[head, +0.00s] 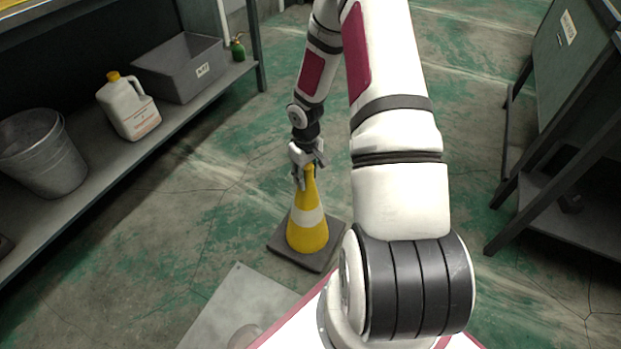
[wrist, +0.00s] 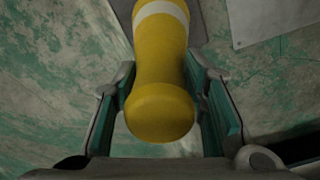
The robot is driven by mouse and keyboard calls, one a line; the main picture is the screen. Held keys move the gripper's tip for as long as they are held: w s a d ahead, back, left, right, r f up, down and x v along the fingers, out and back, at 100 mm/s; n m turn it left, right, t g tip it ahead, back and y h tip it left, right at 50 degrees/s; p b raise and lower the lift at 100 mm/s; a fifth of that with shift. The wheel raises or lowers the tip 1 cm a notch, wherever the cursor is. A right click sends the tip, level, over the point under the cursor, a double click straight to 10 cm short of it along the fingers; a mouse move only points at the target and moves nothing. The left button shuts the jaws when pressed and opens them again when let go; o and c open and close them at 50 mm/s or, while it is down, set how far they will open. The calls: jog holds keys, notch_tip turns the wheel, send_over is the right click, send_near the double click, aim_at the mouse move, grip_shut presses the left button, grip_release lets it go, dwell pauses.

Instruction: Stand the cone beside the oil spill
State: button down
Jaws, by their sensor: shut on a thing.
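The yellow cone (head: 308,228) has a white band and a dark square base. It is upright in the head view, beyond my base. Whether its base rests on the floor or hangs just above it I cannot tell. My gripper (head: 305,170) is shut on the cone's top from above.
A shelf (head: 165,125) at left holds a metal bucket (head: 42,150), a white jug (head: 130,108), a grey bin (head: 182,68) and a small green can (head: 238,48). A dark bench (head: 565,190) stands at right. The floor around the cone is open.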

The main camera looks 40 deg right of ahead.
jog(key=shift+f+b, duration=0.85)
jog(key=shift+f, duration=0.8)
jog(key=c, duration=1)
grip_release()
